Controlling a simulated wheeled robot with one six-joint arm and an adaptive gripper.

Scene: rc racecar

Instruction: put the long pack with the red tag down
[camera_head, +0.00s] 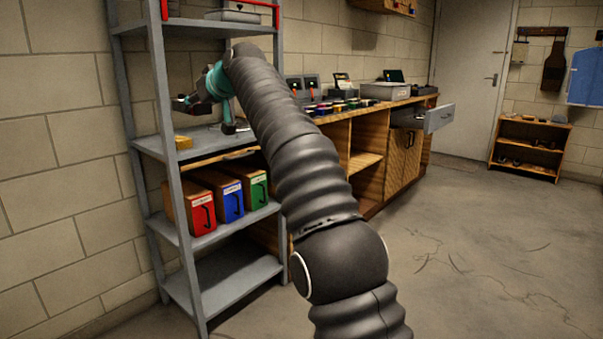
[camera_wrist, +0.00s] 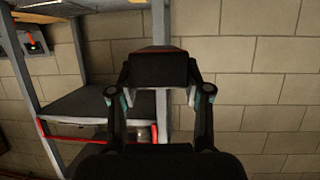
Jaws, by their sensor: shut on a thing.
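My gripper (camera_wrist: 160,78) is shut on a dark, block-like pack (camera_wrist: 160,66) in the wrist view, with one finger at each side of it. A thin red line runs along the pack's upper edge; whether this is the red tag I cannot tell. In the head view my gripper (camera_head: 186,103) is at the grey shelf rack, above its middle board (camera_head: 148,147). The pack there is small and dark and hard to tell from the fingers. It appears held above the board, with a gap below it.
A yellow block (camera_head: 183,142) lies on the middle board. Red (camera_head: 202,213), blue (camera_head: 230,202) and green (camera_head: 258,190) bins stand on the board below. Rack posts stand close to my gripper. A teal and black tool (camera_head: 229,118) stands behind. The bottom board (camera_head: 225,285) is bare.

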